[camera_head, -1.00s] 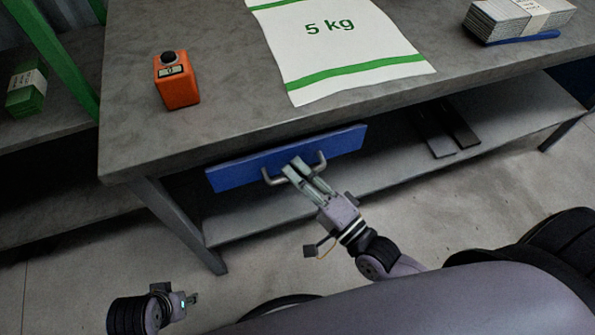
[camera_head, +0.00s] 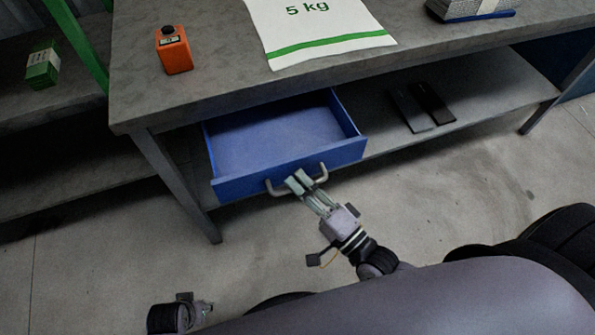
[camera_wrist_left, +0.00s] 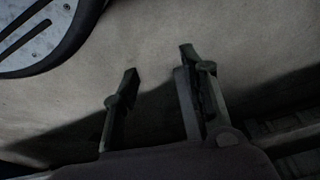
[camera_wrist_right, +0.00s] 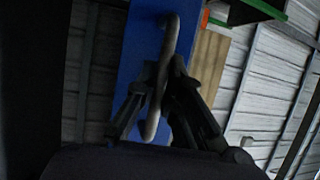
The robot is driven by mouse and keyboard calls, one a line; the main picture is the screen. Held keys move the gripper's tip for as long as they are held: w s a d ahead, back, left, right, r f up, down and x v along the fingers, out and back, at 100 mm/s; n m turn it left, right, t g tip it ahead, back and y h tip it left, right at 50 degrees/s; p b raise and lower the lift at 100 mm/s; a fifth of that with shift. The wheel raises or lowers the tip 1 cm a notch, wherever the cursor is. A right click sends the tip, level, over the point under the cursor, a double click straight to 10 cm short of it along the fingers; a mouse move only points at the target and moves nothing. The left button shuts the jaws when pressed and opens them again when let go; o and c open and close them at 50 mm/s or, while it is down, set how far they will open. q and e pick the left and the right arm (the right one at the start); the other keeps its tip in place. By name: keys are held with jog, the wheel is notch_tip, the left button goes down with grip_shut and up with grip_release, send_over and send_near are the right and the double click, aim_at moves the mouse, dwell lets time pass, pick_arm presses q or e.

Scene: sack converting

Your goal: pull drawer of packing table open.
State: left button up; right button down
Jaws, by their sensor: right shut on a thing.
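The blue drawer (camera_head: 280,140) of the packing table (camera_head: 225,85) stands well out from under the tabletop, and the part of its inside that shows is empty. Its grey bar handle (camera_head: 320,173) is on the front panel. My right gripper (camera_head: 300,180) is shut on the handle; the right wrist view shows the handle (camera_wrist_right: 163,85) between its fingers, against the blue panel (camera_wrist_right: 140,50). My left gripper (camera_head: 207,308) is low at the bottom left, away from the table. In the left wrist view its fingers (camera_wrist_left: 155,85) are apart with nothing between them.
On the tabletop are an orange device (camera_head: 174,52), a white 5 kg sack (camera_head: 310,25) and a bundled stack (camera_head: 470,8). Dark flat pieces (camera_head: 422,105) lie on the lower shelf. A green box (camera_head: 42,66) is at the left. Floor before the drawer is clear.

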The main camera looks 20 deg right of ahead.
pick_arm(q)
jog(key=s+f+p, duration=0.1)
jog(key=s+f, duration=0.2)
jog(key=f, duration=0.2)
jog(key=shift+a+f, duration=0.15)
jog(key=shift+f, duration=0.2)
pick_arm(e)
jog(key=s, duration=0.7)
jog(key=shift+s+d, duration=0.15)
jog(key=shift+s, duration=0.05)
pick_arm(q)
jog(key=shift+s, duration=0.1)
pick_arm(e)
jog(key=shift+f, duration=0.1)
jog(key=c, duration=1.7)
grip_release()
jog(key=v, duration=1.2)
